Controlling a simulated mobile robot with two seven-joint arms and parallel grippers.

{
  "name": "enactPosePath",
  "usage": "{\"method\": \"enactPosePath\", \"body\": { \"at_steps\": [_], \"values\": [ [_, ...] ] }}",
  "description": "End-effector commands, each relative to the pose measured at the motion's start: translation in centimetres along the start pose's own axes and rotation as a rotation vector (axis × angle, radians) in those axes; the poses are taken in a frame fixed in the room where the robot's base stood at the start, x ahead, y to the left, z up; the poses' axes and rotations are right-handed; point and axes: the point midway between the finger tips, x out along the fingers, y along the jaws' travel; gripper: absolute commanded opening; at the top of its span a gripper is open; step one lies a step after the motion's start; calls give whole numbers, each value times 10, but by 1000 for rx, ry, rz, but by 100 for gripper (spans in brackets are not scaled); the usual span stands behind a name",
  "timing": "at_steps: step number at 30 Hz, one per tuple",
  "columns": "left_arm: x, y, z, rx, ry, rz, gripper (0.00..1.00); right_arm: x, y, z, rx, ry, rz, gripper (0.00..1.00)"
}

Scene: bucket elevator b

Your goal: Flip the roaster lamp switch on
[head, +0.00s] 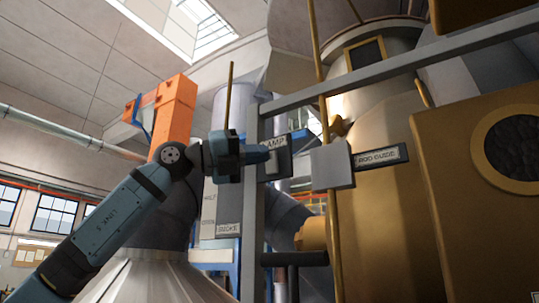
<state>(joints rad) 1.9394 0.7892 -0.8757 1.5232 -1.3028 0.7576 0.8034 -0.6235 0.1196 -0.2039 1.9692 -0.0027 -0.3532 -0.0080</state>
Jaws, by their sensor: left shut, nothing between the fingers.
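The lamp switch plate (285,163) is a dark grey panel on the grey upright post. Its sign (273,143) reads "AMP", with the first letter covered. My left gripper (267,155) comes in from the left, and its shut, empty fingers overlap the plate. I cannot tell whether they touch it. The switch lever is not clearly visible, so its position cannot be told. My right gripper is not in view.
A grey block (332,166) with a "ROD GUIDE" sign (381,156) sits around a brass rod to the right. A grey post (252,220) and crossbar (420,58) frame the area. A "SMOKE" sign (228,229) hangs below my gripper. The brass roaster (385,220) stands behind.

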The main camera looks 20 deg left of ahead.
Motion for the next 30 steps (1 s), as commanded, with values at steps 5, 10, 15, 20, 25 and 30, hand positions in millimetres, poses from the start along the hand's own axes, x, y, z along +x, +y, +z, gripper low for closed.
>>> {"method": "enactPosePath", "body": {
  "at_steps": [5,10,15,20,25,30],
  "values": [
    [5,3,3,-1,1,0,0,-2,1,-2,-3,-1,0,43],
    [6,4,4,0,1,0,0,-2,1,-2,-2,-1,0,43],
    [6,4,4,0,0,0,0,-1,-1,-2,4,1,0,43],
    [6,4,4,0,0,0,0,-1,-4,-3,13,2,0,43],
    [7,5,5,0,1,0,0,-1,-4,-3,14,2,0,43],
    [9,6,6,0,0,0,0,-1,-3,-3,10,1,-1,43]
  ]
}}
